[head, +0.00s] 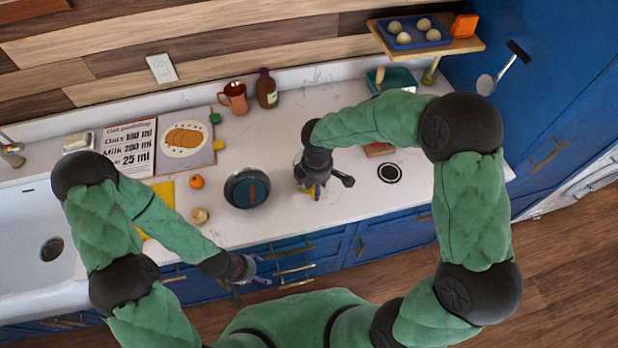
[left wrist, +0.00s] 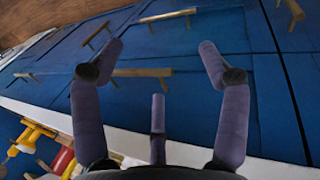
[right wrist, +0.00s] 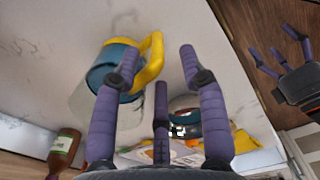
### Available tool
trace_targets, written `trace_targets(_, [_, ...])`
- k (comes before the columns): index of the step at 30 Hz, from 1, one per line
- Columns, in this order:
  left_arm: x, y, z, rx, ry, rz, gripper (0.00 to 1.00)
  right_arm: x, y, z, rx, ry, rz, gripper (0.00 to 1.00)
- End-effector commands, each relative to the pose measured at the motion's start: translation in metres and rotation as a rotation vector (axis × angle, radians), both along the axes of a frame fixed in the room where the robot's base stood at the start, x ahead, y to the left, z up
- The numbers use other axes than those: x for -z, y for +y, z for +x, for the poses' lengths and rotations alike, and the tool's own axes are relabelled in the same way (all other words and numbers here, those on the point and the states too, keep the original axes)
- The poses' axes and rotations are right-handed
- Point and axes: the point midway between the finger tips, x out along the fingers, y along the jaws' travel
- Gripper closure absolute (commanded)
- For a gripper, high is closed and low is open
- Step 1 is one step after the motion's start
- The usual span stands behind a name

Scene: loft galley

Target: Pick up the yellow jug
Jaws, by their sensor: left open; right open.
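The yellow jug (right wrist: 154,67) shows in the right wrist view with a yellow handle and rim and a blue inside. Its handle lies between the fingertips of my right gripper (right wrist: 158,52), which is open; I cannot tell whether they touch it. In the head view my right gripper (head: 322,184) is over the counter and hides most of the jug; only a little yellow shows beneath it. My left gripper (head: 248,280) is open and empty in front of the counter edge. In the left wrist view the left gripper (left wrist: 158,50) faces the blue cabinet fronts.
A dark pot (head: 247,188) stands left of the jug. An orange (head: 196,181) and an onion-like item (head: 199,215) lie farther left. A copper mug (head: 235,98) and brown bottle (head: 266,90) stand behind. A round black-and-white disc (head: 390,173) lies to the right.

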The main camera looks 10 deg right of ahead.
Motion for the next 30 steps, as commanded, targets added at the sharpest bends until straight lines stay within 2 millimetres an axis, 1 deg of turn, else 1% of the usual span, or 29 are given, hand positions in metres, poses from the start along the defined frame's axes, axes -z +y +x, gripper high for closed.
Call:
trace_targets(5, [0.0,0.0,0.0,0.0,-0.001,0.0,0.25,0.008,0.0,0.001,0.002,0.0,0.001,0.57])
trace_targets(8, [0.001,0.0,0.0,0.0,-0.001,0.0,0.25,0.02,0.0,0.002,0.002,0.002,0.0,0.57])
trace_targets(12, [0.002,0.0,0.0,0.0,-0.001,0.0,0.25,0.04,0.0,0.004,0.001,0.002,0.0,0.57])
trace_targets(15, [0.003,0.0,0.0,0.0,-0.001,0.0,0.25,0.051,0.0,0.004,0.002,0.001,0.0,0.57])
trace_targets(22, [0.003,0.0,0.0,0.0,-0.001,0.0,0.25,0.053,0.0,0.004,0.002,-0.001,0.001,0.57])
trace_targets(23, [0.003,0.0,0.0,0.0,-0.001,0.0,0.25,0.053,0.0,0.004,0.002,-0.001,0.001,0.6])
trace_targets(24, [0.003,0.0,0.0,0.0,-0.001,0.0,0.25,0.053,0.0,0.004,0.002,-0.001,0.001,0.71])
trace_targets(26, [0.003,0.0,0.0,0.0,-0.001,0.0,0.25,0.053,0.0,0.004,0.002,-0.001,0.001,0.88])
trace_targets(27, [0.003,0.0,0.0,0.0,-0.001,0.0,0.25,0.053,0.0,0.004,0.001,-0.001,0.001,0.99])
trace_targets(30, [0.003,0.0,0.0,0.0,-0.001,0.0,0.25,0.053,0.0,0.004,0.001,-0.001,0.001,1.0])
